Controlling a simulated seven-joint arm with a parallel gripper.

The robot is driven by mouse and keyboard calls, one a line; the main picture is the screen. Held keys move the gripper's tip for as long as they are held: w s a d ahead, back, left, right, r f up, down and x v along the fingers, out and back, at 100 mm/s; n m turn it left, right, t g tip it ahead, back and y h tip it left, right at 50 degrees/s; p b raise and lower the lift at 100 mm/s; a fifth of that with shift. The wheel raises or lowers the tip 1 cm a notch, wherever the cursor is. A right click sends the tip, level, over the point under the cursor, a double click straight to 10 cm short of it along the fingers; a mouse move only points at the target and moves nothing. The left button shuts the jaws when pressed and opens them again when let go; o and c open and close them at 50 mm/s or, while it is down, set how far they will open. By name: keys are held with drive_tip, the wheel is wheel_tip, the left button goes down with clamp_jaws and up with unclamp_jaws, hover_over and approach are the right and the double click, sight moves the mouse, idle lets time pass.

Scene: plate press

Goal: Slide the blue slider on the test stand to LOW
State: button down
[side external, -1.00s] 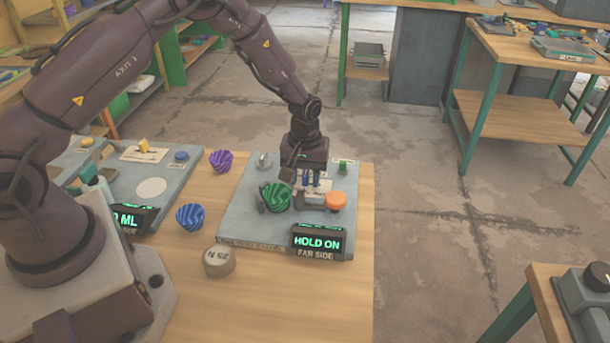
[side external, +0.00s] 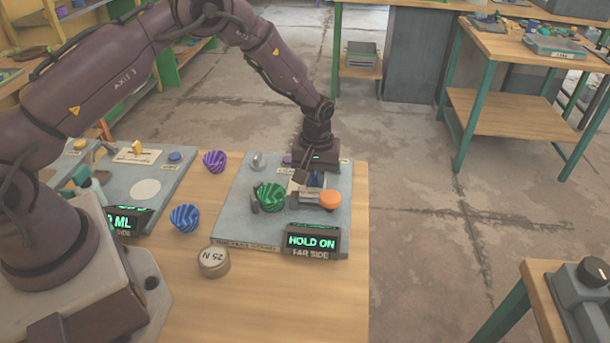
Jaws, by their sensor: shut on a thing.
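The grey test stand (side external: 240,222) sits at the right end of the bench, with a display (side external: 312,241) reading "HOLD ON" at its front. My gripper points down over the stand's right half and is shut on the slider. Its fingertips and the slider's track are mostly hidden. I cannot read a LOW mark.
A small grey lever (side external: 257,161) stands at the back. Purple (side external: 214,161) and blue (side external: 185,218) balls and a 25 N weight (side external: 214,262) lie to the left.

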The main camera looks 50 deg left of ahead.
drive_tip(key=c, duration=1.1)
unclamp_jaws()
drive_tip(key=shift+w+d, duration=0.2)
drive_tip(key=shift+d, duration=0.05)
drive_tip(key=shift+a+r, duration=0.1)
drive_tip(key=shift+r, duration=0.05)
wheel_tip(320, 180, up, 13)
drive_tip(key=shift+f, duration=0.1)
